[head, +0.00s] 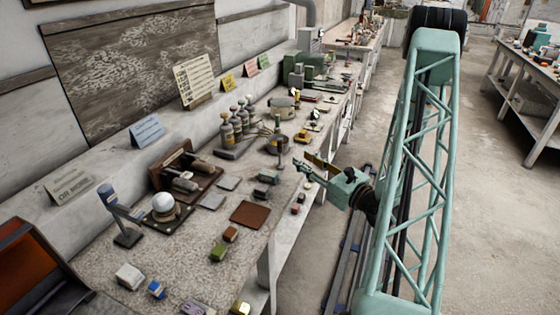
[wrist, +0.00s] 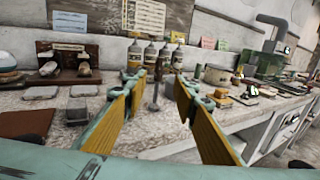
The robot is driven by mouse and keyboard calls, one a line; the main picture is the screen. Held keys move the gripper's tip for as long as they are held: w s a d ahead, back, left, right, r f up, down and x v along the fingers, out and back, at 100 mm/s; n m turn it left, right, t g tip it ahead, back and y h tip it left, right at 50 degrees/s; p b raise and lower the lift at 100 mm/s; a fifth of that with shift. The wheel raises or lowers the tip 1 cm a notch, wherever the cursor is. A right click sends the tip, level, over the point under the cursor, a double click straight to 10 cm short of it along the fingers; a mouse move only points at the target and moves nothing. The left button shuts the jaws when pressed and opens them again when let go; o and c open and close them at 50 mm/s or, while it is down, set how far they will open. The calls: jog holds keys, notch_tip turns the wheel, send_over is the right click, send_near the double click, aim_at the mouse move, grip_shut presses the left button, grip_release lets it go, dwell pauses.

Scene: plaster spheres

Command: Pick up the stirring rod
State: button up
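My gripper (head: 308,166) is over the front edge of the long workbench, with its fingers pointing towards the wall. In the wrist view my gripper (wrist: 162,84) is open, its two yellow-padded fingers spread apart with nothing held. A thin upright dark item (wrist: 155,92) shows in the gap between the fingers, standing on the bench beyond the tips. It seems to match the slim upright item (head: 278,146) left of my gripper in the head view. It may be the stirring rod, but it is too small to be sure.
Several bottles (head: 238,122) stand behind, with a pot (head: 282,106) to their right. A brown mat (head: 250,214), small blocks (head: 220,251) and a white sphere on a stand (head: 163,202) lie nearer. The floor (head: 490,220) beside the bench is open.

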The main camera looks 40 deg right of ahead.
aim_at(280, 144)
jog(key=shift+w, duration=0.15)
jog(key=w, duration=0.8)
jog(key=shift+w+b, duration=0.2)
jog(key=shift+b, duration=0.25)
jog(key=shift+w, duration=0.1)
dwell(0.4)
jog(key=shift+w+d+b, duration=0.1)
jog(key=shift+w+b, duration=0.45)
jog(key=shift+w, duration=1.9)
jog(key=c, duration=0.9)
jog(key=shift+r, duration=0.25)
